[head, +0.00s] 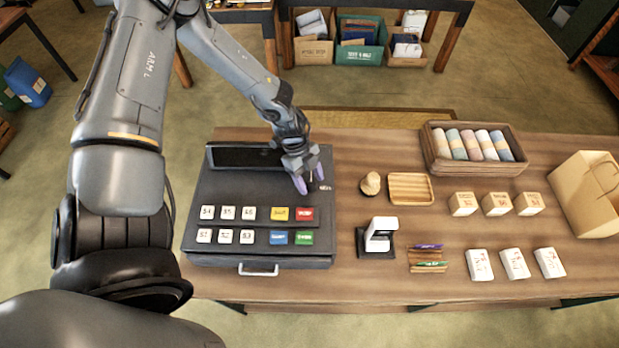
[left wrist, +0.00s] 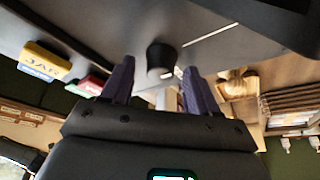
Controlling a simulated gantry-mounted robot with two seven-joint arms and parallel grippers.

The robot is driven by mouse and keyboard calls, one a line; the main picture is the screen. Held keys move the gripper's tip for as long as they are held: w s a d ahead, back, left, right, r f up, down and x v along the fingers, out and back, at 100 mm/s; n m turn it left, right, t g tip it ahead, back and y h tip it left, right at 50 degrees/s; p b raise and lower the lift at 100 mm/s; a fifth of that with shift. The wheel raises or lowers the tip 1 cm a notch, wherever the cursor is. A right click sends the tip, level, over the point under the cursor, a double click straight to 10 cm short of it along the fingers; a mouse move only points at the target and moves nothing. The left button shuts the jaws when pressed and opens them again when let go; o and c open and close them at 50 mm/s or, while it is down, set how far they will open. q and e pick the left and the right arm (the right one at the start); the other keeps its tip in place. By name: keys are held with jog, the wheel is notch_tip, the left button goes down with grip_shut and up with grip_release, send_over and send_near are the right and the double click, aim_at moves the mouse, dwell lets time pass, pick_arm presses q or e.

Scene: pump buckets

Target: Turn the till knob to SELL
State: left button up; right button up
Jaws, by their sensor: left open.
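The dark grey till (head: 262,195) stands at the left end of the wooden table. My left gripper (head: 311,181) hangs over the till's upper right corner, with its purple fingers pointing down and apart. In the left wrist view, the black till knob (left wrist: 161,56) shows between the two open fingers (left wrist: 159,68), with no finger clearly closed on it. In the head view the knob is mostly hidden by the gripper. Small pale lettering (head: 325,188) beside the fingers is too small to read. My right gripper is not in view.
Coloured and white keys (head: 280,214) lie on the till below the gripper, and a dark screen (head: 240,157) is to its left. A round wooden item (head: 370,184), a slatted tray (head: 410,188) and a card reader (head: 379,236) stand to the right.

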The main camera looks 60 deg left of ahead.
pick_arm(q)
jog(key=c, duration=1)
jog(key=shift+f+m+b, duration=0.15)
jog(key=shift+m+b, duration=0.25)
jog(key=shift+b, duration=0.3)
jog(key=m+g+b, duration=0.1)
jog(key=m+b, duration=0.1)
jog(key=b, duration=0.1)
jog(key=m+g+b, duration=0.1)
jog(key=m+b, duration=0.2)
jog(key=b, duration=0.1)
jog(key=m+g+b, duration=0.1)
jog(key=m+b, duration=0.2)
jog(key=shift+w+f+b, duration=0.15)
jog(key=shift+w+b, duration=0.1)
jog(key=shift+b, duration=0.1)
jog(key=m+g+y+b, duration=0.1)
jog(key=m+b, duration=0.1)
jog(key=m, duration=0.1)
jog(key=shift+m+g, duration=0.3)
jog(key=shift+m, duration=0.1)
jog(key=m, duration=0.1)
jog(key=m+y+b, duration=0.1)
jog(key=shift+w+r+m+g, duration=0.1)
jog(key=shift+r+m+g, duration=0.15)
jog(key=shift+m+g, duration=0.05)
jog(key=shift+d+m+y, duration=0.1)
jog(key=shift+m+y, duration=0.4)
jog(key=shift+m, duration=1)
